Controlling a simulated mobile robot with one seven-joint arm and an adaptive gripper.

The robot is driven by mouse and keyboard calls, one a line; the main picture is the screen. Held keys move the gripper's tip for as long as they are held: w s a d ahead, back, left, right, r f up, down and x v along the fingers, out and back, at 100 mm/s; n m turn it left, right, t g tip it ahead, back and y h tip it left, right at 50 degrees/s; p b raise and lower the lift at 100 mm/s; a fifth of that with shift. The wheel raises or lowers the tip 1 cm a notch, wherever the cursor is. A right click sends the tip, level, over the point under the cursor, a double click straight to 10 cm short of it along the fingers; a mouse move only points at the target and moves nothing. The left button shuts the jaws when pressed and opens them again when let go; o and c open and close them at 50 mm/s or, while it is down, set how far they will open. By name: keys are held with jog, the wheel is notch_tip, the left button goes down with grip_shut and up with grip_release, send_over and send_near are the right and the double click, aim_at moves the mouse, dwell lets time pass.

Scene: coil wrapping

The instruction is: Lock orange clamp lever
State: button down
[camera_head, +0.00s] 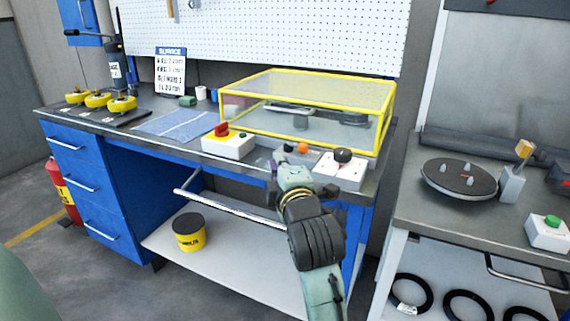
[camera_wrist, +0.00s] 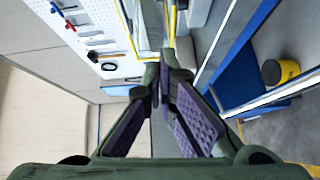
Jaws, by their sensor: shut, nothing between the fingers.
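A grey block with an upright orange-yellow handle (camera_head: 524,149) stands on the right bench, just right of a black turntable (camera_head: 459,179); it looks like the clamp lever. My gripper (camera_head: 284,160) is over the front edge of the blue workbench, well left of the lever. In the wrist view my gripper (camera_wrist: 164,72) has its purple-padded fingers together with nothing between them. The lever does not show in the wrist view. A small orange knob (camera_head: 302,147) sits close to my gripper on the blue workbench.
The blue workbench (camera_head: 180,152) carries a yellow-framed clear guard (camera_head: 382,125), a red-switch box (camera_head: 228,146) and a black-knob box (camera_head: 341,168). A green-button box (camera_head: 549,233) sits on the right bench's front. A gap separates the benches. A yellow bucket (camera_head: 189,232) stands on the lower shelf.

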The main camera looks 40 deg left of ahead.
aim_at(302, 149)
jog(key=w+a+p, duration=0.2)
jog(key=w, duration=0.5)
jog(key=shift+a+f, duration=0.2)
jog(key=shift+w+d+f+b, duration=0.15)
jog(key=shift+w+d+b, duration=0.3)
jog(key=shift+w, duration=0.1)
jog(key=shift+w+d, duration=0.2)
jog(key=shift+w, duration=0.1)
jog(key=shift+w+d, duration=0.1)
jog(key=shift+w, duration=0.05)
